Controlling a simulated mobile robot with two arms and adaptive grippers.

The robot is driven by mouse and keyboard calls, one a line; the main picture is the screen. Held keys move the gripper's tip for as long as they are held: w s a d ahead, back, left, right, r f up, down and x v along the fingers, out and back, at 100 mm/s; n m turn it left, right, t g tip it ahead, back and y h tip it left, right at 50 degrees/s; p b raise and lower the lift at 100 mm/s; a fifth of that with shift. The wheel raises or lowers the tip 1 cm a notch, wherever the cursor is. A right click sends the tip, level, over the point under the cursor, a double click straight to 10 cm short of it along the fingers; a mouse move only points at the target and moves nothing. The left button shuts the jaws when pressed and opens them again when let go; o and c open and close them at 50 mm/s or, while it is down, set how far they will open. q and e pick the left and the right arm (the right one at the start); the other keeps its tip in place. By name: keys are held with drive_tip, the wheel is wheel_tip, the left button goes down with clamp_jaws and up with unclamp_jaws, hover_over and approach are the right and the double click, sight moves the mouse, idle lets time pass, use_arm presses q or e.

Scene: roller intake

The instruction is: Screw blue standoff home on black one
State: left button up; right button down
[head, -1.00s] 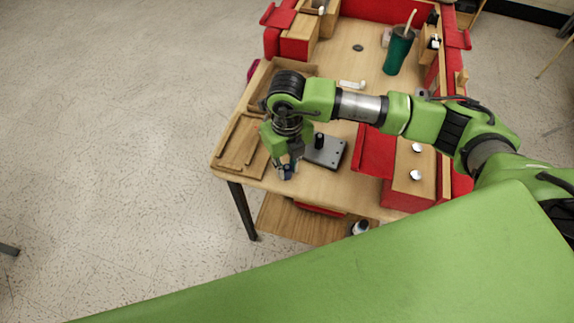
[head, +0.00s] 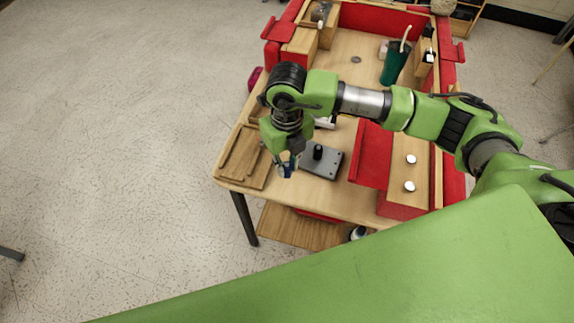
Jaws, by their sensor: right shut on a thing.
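My right gripper (head: 287,168) points down near the front edge of the table and is shut on the blue standoff (head: 286,171), which shows only as a small dark blue piece between the fingertips. The black standoff (head: 318,152) stands upright on a grey plate (head: 326,164) just to the right of the gripper. The blue standoff is apart from the black one, to its left. My left gripper is not in view.
A wooden tray (head: 232,176) lies at the table's left. A red panel (head: 370,155) and a wooden block with two white knobs (head: 410,173) stand to the right. A green cup (head: 394,66) stands farther back. The table front (head: 325,202) is bare.

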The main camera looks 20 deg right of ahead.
drive_tip(key=shift+r, duration=0.25)
drive_tip(key=w+d+r+n+p, duration=0.2)
drive_tip(key=w+d+r+n, duration=0.1)
drive_tip(key=d, duration=0.2)
drive_tip(key=w+d+r+n+p, duration=0.1)
drive_tip(key=w+d+r+n, duration=0.1)
drive_tip(key=d+r+n, duration=0.3)
drive_tip(key=f, duration=0.2)
drive_tip(key=f+m+b, duration=0.1)
drive_tip(key=d+f+m+b, duration=0.1)
drive_tip(key=f, duration=0.1)
drive_tip(key=shift+w+f, duration=0.25)
drive_tip(key=shift+f, duration=0.1)
drive_tip(key=shift+r, duration=0.2)
drive_tip(key=shift+a+b, duration=0.1)
drive_tip(key=shift+b, duration=0.35)
drive_tip(key=shift+f, duration=0.15)
drive_tip(key=shift+f+b, duration=0.55)
drive_tip(key=shift+b, duration=0.1)
